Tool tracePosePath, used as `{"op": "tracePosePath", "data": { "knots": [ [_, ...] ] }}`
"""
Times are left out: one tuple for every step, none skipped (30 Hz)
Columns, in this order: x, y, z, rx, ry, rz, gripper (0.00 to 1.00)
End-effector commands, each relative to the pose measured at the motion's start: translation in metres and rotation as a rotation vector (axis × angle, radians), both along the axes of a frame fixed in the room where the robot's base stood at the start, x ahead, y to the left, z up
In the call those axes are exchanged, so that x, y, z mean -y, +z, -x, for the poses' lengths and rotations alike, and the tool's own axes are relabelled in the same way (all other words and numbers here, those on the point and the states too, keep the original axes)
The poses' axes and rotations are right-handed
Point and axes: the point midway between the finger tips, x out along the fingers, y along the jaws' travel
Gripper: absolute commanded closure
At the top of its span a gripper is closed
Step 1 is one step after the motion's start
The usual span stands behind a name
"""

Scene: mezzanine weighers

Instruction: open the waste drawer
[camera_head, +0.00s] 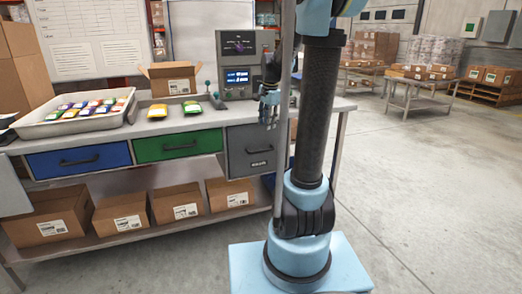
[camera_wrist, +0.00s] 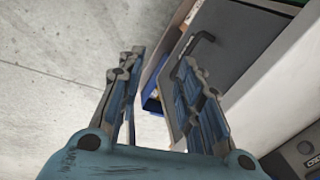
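The waste drawer (camera_head: 240,142) is the grey drawer at the right end of the bench, with a black bar handle (camera_head: 260,151) and a small label below it. It looks shut. My gripper (camera_head: 268,105) hangs above the handle, near the drawer's upper right. In the wrist view the grey drawer front (camera_wrist: 235,35) and its dark handle (camera_wrist: 198,42) lie beyond the right fingers. My gripper (camera_wrist: 160,92) is open, with nothing between its fingers. The right fingers overlap the handle's near end in the picture; I cannot tell whether they touch.
Left of it are a green drawer (camera_head: 178,146) and a blue drawer (camera_head: 80,161). A tray of packets (camera_head: 40,130), an open carton (camera_head: 172,80) and a weigher (camera_head: 238,80) stand on the bench. Cartons (camera_head: 122,212) fill the lower shelf. Floor (camera_head: 430,180) to the right is clear.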

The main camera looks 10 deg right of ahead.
Motion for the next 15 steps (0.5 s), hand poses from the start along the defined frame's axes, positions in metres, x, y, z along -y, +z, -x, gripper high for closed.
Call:
{"op": "tracePosePath", "data": {
  "knots": [
    [0.0, -0.002, -0.016, -0.001, -0.037, -0.009, 0.67],
    [0.0, -0.003, -0.025, -0.002, -0.061, -0.014, 0.67],
    [0.0, -0.005, -0.036, -0.004, -0.093, -0.021, 0.67],
    [0.0, -0.006, -0.043, -0.005, -0.116, -0.027, 0.67],
    [0.0, -0.008, -0.051, -0.005, -0.137, -0.031, 0.67],
    [0.0, -0.01, -0.06, -0.006, -0.164, -0.037, 0.67],
    [0.001, -0.011, -0.066, -0.007, -0.181, -0.042, 0.67],
    [0.001, -0.012, -0.071, -0.008, -0.198, -0.045, 0.67],
    [0.001, -0.014, -0.077, -0.009, -0.216, -0.049, 0.67],
    [0.001, -0.015, -0.081, -0.009, -0.229, -0.052, 0.67],
    [0.001, -0.016, -0.084, -0.01, -0.239, -0.055, 0.67],
    [0.001, -0.017, -0.088, -0.01, -0.251, -0.057, 0.67],
    [0.001, -0.018, -0.089, -0.01, -0.256, -0.058, 0.67],
    [0.001, -0.018, -0.091, -0.011, -0.26, -0.059, 0.67],
    [0.001, -0.02, -0.092, -0.011, -0.264, -0.059, 0.67]
  ]
}}
